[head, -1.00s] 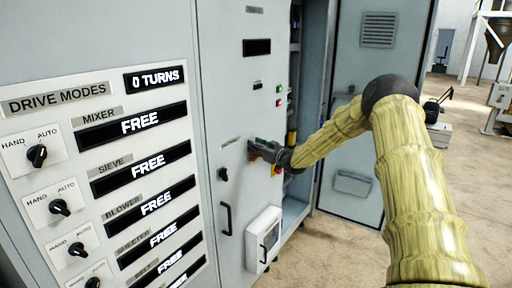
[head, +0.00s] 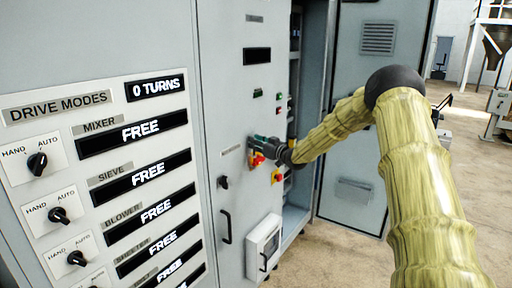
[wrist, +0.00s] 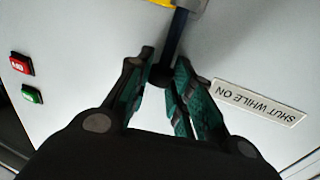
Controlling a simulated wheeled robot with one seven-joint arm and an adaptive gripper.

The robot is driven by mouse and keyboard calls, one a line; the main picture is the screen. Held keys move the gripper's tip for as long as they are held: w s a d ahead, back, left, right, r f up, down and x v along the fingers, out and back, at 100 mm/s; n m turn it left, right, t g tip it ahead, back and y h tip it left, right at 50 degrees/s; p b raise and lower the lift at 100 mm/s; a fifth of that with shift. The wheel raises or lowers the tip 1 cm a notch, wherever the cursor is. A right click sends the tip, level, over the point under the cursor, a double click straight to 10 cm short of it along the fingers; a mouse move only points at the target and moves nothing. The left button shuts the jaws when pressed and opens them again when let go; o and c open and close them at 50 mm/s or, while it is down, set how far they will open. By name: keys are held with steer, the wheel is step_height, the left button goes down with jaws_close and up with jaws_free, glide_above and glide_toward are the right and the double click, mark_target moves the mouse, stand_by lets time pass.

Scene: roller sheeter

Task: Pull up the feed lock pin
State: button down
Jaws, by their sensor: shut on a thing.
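My gripper (head: 256,143) is at the face of the grey cabinet, just above a red and yellow piece (head: 257,159). In the wrist view, my gripper's green-padded fingers (wrist: 160,72) are closed around the dark end of a dark rod (wrist: 177,36). The rod runs from the fingers to a yellow piece (wrist: 168,3) at the top edge of that view. A plate reading "SHUT WHILE ON" (wrist: 258,102) is beside the fingers, upside down in the wrist view. I see no label naming the feed lock pin.
Red (wrist: 21,64) and green (wrist: 32,94) buttons are on the panel. A black handle (head: 226,227) and a white box (head: 263,246) are below. The cabinet door (head: 362,110) stands open.

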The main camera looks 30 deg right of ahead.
steer(key=shift+d+r, duration=0.1)
steer(key=shift+r, duration=0.25)
steer(key=c, duration=1.3)
jaws_free()
steer(key=shift+o, duration=0.2)
steer(key=shift+f, duration=0.1)
steer(key=s+d, duration=0.2)
steer(key=s, duration=1)
steer(key=shift+f, duration=0.1)
